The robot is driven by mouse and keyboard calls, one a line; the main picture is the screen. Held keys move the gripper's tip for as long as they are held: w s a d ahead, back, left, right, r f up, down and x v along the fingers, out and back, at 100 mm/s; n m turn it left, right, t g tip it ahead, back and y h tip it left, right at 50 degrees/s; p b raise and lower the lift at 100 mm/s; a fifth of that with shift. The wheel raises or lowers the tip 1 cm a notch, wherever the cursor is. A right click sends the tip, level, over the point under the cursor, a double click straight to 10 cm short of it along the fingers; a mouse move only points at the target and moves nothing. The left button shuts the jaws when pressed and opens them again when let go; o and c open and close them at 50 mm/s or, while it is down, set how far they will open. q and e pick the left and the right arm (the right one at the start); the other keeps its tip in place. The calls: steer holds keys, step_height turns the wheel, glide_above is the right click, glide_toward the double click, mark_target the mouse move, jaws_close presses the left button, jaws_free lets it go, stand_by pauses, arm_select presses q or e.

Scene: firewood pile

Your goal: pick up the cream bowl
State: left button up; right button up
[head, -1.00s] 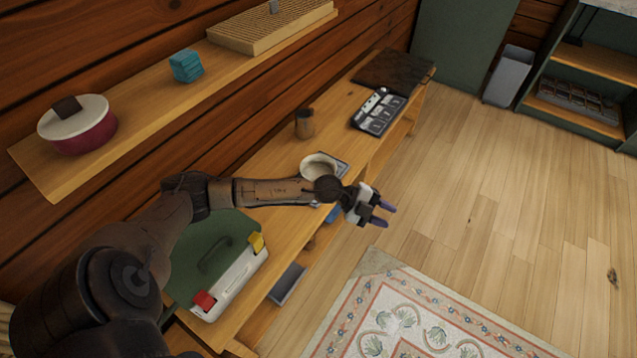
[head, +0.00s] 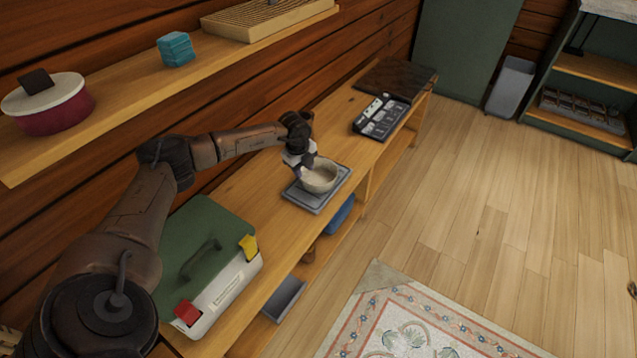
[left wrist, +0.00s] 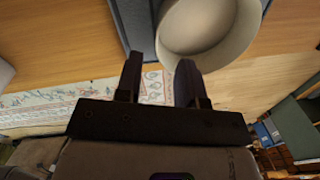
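The cream bowl (head: 321,176) sits upright on a grey square tray-like base (head: 318,200) on the wooden bench. My left gripper (head: 304,168) is at the bowl's left rim, pointing down. In the left wrist view the bowl (left wrist: 212,22) is at the top, right of centre. There the two dark fingers of my left gripper (left wrist: 158,68) stand apart with nothing held between them. The right finger overlaps the bowl's near rim in that view; I cannot tell whether it touches. My right gripper is in neither view.
A green and white case (head: 207,255) stands on the near bench (head: 262,190). A black compartment tray (head: 380,117) and a dark board (head: 395,77) lie farther back. The shelf above holds a red pot (head: 47,108) and a teal block (head: 175,50).

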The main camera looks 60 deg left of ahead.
mark_target(305, 183)
arm_select(q)
steer(key=shift+w+a+f+b, duration=0.15)
steer(key=shift+f+b, duration=0.3)
steer(key=shift+f, duration=0.9)
steer(key=f+b, duration=0.3)
steer(key=f, duration=0.1)
steer(key=shift+w+f+b, duration=0.15)
steer(key=shift+w+b, duration=0.05)
steer(key=shift+b, duration=0.2)
steer(key=shift+f, duration=0.4)
steer(key=shift+r, duration=0.1)
jaws_close()
steer(key=shift+a, duration=0.1)
